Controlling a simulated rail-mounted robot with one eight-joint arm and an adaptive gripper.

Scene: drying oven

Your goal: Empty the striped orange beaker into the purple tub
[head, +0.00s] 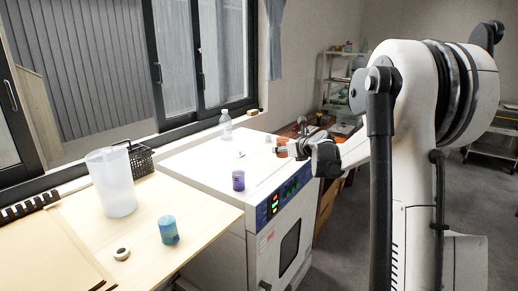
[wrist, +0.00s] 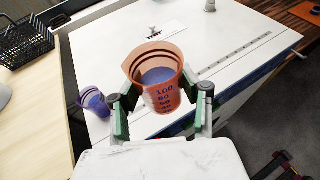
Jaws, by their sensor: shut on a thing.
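My gripper (wrist: 160,108) is shut on the striped orange beaker (wrist: 158,52), with one finger on each side of it. The beaker is see-through orange with dark bands near its rim and blue number marks, and blue-violet contents show inside. It looks roughly upright, above the white oven top. The purple tub (wrist: 95,102) stands on the oven top, left of the beaker and apart from it. In the head view the tub (head: 238,180) is near the oven's front left edge.
The drying oven (head: 205,165) has a clear bottle (head: 225,125) at its back. Much of the oven top is clear.

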